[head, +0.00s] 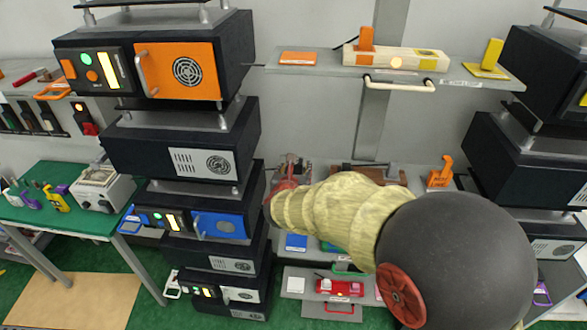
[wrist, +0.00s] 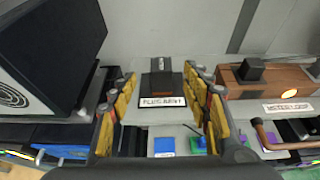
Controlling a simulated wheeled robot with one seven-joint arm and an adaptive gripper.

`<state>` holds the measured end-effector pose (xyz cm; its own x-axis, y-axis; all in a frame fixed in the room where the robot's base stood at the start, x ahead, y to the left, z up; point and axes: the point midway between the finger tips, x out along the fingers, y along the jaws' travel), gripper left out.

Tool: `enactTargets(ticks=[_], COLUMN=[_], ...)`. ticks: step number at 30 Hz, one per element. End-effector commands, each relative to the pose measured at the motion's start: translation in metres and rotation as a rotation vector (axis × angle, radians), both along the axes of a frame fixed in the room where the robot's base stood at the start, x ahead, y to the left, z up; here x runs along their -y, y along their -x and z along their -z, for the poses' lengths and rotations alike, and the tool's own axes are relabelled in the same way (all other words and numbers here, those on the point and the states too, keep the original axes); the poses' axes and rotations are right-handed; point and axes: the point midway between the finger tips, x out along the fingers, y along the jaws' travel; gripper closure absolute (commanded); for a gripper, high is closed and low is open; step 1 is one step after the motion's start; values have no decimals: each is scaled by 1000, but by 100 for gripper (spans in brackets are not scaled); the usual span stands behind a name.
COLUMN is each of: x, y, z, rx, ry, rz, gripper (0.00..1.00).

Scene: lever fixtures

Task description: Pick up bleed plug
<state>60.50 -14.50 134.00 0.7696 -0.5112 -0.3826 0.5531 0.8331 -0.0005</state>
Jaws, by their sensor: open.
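In the wrist view a dark block stands on a grey shelf behind a white label reading "PLUG REST" (wrist: 163,102). A small dark upright piece (wrist: 161,66) tops the block; it may be the bleed plug, but I cannot tell for sure. My gripper (wrist: 162,88) is open, its yellow-padded fingers on either side of the label and block, with nothing visibly held. In the head view my gripper (head: 284,184) is at the middle shelf, small and partly hidden by my own arm.
A brown wooden box (wrist: 275,83) with a dark knob and a copper-coloured handle stands close right of my fingers. A large dark cabinet (wrist: 50,45) rises close on the left. Blue (wrist: 164,146) and green pieces lie below. An orange fixture (head: 440,174) stands right on the shelf.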

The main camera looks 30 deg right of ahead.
Motion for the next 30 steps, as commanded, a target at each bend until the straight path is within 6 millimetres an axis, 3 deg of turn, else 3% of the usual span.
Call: enactTargets(ticks=[18,27,30], x=[37,39,39], y=[-52,-56,-56], z=[30,32,32], rx=[-1,1,1], ry=[0,-1,-1], rz=[3,3,3], gripper=[52,52,57])
